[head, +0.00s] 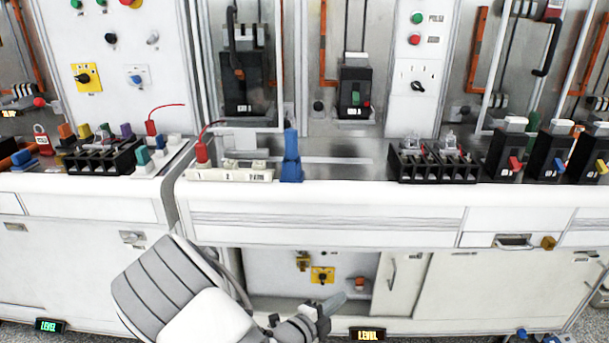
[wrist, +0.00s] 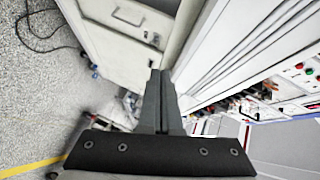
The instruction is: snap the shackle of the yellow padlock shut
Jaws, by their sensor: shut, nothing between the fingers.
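A small yellow-brass padlock (head: 303,262) hangs in the open lower compartment, above a yellow switch plate. It is too small to tell how its shackle sits. A second brass-coloured block (head: 548,243) is beside the drawer handle at right; it may also be a lock. My gripper (head: 337,301) is in front of the lower compartment, below and right of the hanging padlock and apart from it in the picture. In the wrist view my gripper (wrist: 160,74) has its fingers together and empty, pointing toward a cabinet front with a handle.
The white bench top (head: 330,195) carries a blue clamp-like piece (head: 291,157), black terminal blocks (head: 430,160) and breakers (head: 505,150). A yellow switch plate (head: 322,275) and a red item (head: 359,284) are inside the compartment. Cabinet doors (head: 470,285) flank it on the right.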

